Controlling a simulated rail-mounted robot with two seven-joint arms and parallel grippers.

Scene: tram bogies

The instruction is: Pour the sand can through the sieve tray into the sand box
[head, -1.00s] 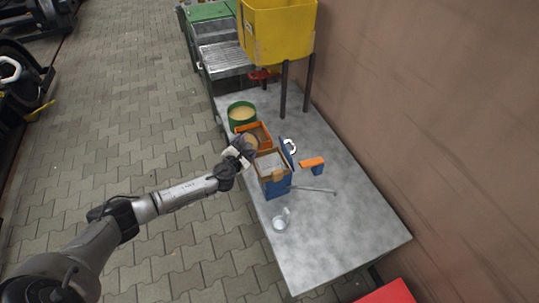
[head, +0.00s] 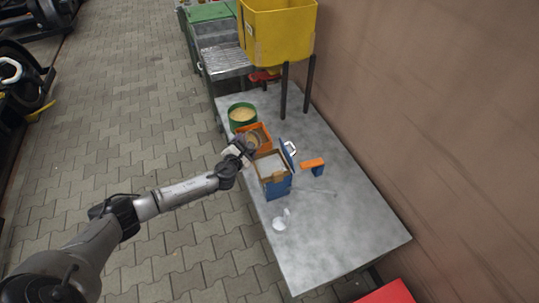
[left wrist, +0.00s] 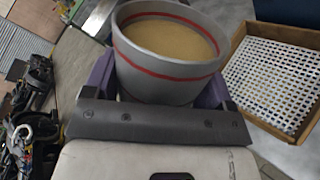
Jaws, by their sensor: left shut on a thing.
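My left gripper (head: 243,147) is shut on the sand can (left wrist: 168,65), a grey can with a red stripe. The can is upright and holds tan sand close to its rim. In the head view the can is small and partly hidden by the gripper, close to the orange bin. The sieve tray (head: 262,157), a wooden frame with white mesh, sits on top of the blue sand box (head: 279,187). The sieve tray (left wrist: 302,128) is also right of the can in the left wrist view. The tray hides the box's inside. My right gripper is not in view.
An orange bin (head: 266,131) and a green tub of tan material (head: 242,124) stand behind the sieve on the grey table (head: 335,225). An orange-and-blue object (head: 312,164) is to the right, a small pale cup (head: 281,221) in front. The table's front right is clear.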

